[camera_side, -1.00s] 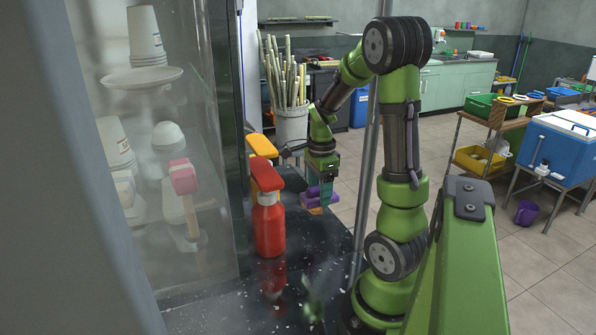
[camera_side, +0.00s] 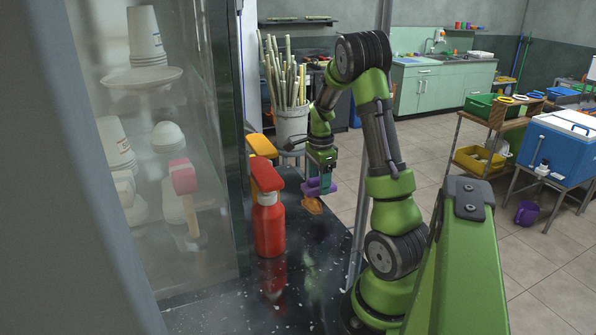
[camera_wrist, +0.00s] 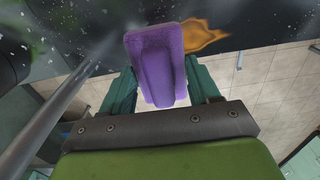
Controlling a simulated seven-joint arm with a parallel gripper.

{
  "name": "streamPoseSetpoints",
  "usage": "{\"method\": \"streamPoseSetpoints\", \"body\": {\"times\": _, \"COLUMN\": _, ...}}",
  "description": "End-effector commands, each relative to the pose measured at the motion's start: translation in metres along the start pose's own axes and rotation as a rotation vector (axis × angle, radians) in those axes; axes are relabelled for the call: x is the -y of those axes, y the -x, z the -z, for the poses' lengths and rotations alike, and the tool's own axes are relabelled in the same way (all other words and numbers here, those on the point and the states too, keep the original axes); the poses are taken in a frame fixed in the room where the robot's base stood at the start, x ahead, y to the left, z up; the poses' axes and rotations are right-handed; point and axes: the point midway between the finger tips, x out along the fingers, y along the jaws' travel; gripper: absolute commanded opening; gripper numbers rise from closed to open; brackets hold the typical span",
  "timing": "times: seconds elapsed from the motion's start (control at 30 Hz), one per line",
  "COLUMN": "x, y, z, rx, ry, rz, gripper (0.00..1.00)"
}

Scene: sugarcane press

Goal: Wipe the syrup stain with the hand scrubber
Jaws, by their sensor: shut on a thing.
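My gripper (camera_side: 319,179) is shut on the purple hand scrubber (camera_side: 321,188), which is held between the two teal fingers. In the wrist view the scrubber (camera_wrist: 158,62) fills the gap between the fingertips of my gripper (camera_wrist: 155,82). An orange-brown syrup stain (camera_side: 312,205) lies on the dark speckled counter just below the scrubber. The stain (camera_wrist: 204,36) also shows in the wrist view, to the right of the scrubber and partly hidden by it. I cannot tell whether the scrubber touches the counter.
A red spray bottle (camera_side: 269,225) stands left of my gripper, with a yellow-topped bottle (camera_side: 262,146) behind it. A glass cabinet (camera_side: 225,130) bounds the counter's left side. A metal pole (camera_side: 361,215) rises at its right edge. A bucket of canes (camera_side: 291,127) stands behind.

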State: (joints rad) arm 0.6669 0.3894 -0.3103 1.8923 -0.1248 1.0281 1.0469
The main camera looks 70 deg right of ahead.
Motion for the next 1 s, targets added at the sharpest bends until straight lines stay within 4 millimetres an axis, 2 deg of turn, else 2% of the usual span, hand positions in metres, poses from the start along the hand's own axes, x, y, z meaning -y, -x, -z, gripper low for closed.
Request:
{"method": "streamPoseSetpoints", "body": {"times": 0.27, "x": -0.002, "y": -0.019, "z": -0.001, "rx": 0.001, "ry": 0.005, "rz": -0.005, "gripper": 0.37}}
{"method": "streamPoseSetpoints", "body": {"times": 0.87, "x": -0.003, "y": -0.078, "z": -0.001, "rx": 0.001, "ry": 0.004, "rz": -0.007, "gripper": 0.37}}
{"method": "streamPoseSetpoints", "body": {"times": 0.97, "x": 0.008, "y": -0.079, "z": -0.001, "rx": 0.000, "ry": 0.005, "rz": -0.002, "gripper": 0.28}}
{"method": "streamPoseSetpoints", "body": {"times": 1.0, "x": 0.012, "y": -0.080, "z": -0.001, "rx": 0.000, "ry": 0.004, "rz": -0.003, "gripper": 0.28}}
